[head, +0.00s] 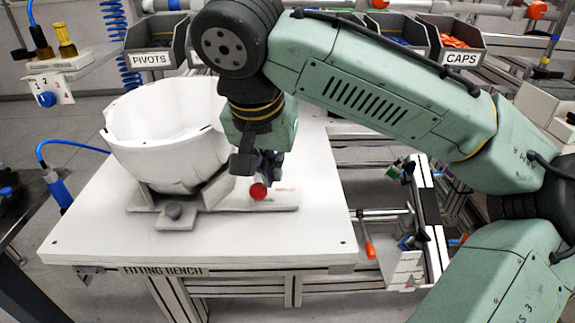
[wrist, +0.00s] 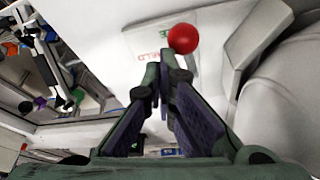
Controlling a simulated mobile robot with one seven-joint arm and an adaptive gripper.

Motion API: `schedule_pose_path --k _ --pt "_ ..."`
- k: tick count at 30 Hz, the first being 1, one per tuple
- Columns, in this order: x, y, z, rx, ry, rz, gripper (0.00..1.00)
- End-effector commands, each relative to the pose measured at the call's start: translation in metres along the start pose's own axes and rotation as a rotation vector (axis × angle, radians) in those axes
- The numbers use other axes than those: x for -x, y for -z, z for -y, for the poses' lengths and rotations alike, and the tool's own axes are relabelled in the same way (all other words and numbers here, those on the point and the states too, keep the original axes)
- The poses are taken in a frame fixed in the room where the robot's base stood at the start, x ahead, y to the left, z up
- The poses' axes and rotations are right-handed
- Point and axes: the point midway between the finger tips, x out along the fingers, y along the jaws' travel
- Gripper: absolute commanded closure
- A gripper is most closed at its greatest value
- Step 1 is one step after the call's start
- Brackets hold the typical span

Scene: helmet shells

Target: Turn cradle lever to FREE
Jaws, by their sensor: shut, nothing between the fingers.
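A white helmet shell (head: 165,130) sits in the cradle (head: 213,190) on the fitting bench. The cradle lever's red ball knob (head: 258,191) stands at the right side of the cradle, over a pale plate with small lettering. My gripper (head: 268,170) is just above and behind the knob in the head view. In the wrist view the red knob (wrist: 183,38) lies just beyond the fingertips of my gripper (wrist: 164,62). The fingers are shut and hold nothing. Red and green lettering shows beside the knob; I cannot read it fully. The lever's arm is mostly hidden.
The bench top (head: 100,225) is clear in front and at left. Bins marked PIVOTS (head: 155,45) and CAPS (head: 455,42) stand behind. A rack with tools (head: 400,255) is right of the bench.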

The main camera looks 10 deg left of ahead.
Motion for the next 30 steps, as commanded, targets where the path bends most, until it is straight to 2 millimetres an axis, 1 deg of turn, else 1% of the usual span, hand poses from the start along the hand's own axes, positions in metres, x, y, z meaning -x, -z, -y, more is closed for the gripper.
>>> schedule_pose_path --k 9,24,27,30 --pt "0.001 -0.004 0.006 0.005 0.002 0.0 1.0" --pt "0.002 -0.003 0.006 0.004 0.003 0.0 1.0" --pt "0.003 0.001 0.005 0.004 0.003 0.0 1.0" --pt "0.006 0.013 0.002 0.004 0.005 0.002 1.0"
